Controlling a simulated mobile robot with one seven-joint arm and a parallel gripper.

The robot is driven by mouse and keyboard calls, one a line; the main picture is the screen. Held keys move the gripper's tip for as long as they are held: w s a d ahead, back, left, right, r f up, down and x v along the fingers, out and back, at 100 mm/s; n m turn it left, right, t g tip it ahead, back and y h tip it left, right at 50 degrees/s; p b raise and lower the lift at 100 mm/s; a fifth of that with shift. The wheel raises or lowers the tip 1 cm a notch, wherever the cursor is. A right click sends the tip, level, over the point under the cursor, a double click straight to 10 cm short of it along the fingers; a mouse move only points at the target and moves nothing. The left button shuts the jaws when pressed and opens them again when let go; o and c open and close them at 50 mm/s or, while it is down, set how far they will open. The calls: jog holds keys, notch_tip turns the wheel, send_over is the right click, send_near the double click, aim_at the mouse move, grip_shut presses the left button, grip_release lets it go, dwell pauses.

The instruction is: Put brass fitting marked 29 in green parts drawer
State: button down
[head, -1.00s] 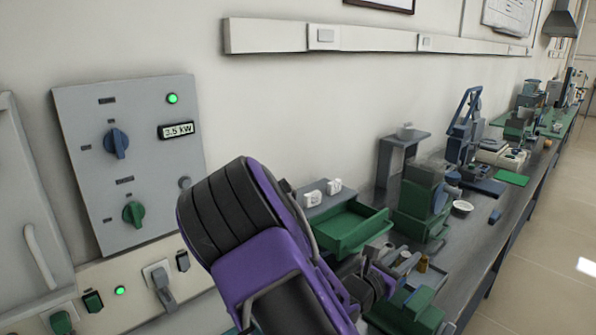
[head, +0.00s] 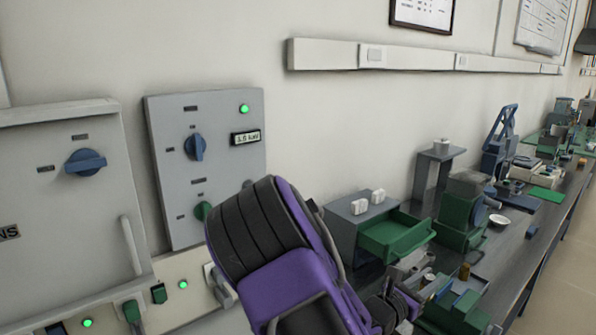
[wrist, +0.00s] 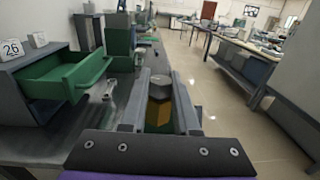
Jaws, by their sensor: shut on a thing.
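My gripper (wrist: 160,78) is shut on a hexagonal piece with a grey top and brass-coloured sides, apparently the brass fitting (wrist: 160,90). No number is readable on it. In the head view my arm largely hides the gripper. The green parts drawer (head: 398,238) is pulled open from a grey cabinet and looks empty inside. It also shows in the wrist view (wrist: 75,80), left of my gripper and apart from it.
White tags (head: 360,206) stand on the grey cabinet (head: 343,225); one reads 26 in the wrist view. Another small brass-coloured piece (head: 464,271) stands on the bench. A green machine (head: 460,225) stands right of the drawer. Open floor (wrist: 205,75) lies right of the bench.

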jog(key=shift+s+a, duration=0.15)
jog(key=s+a+f+n+t+y, duration=0.1)
jog(key=a+f+n+t+y, duration=0.1)
jog(key=a, duration=0.5)
jog(key=s+a+f+n+t+y, duration=0.1)
jog(key=a+f+n+t+y, duration=0.2)
jog(key=a+f, duration=0.4)
jog(key=shift+s+a+y, duration=0.15)
jog(key=shift+a+y, duration=0.35)
jog(key=shift+a, duration=0.25)
jog(key=shift+a, duration=0.15)
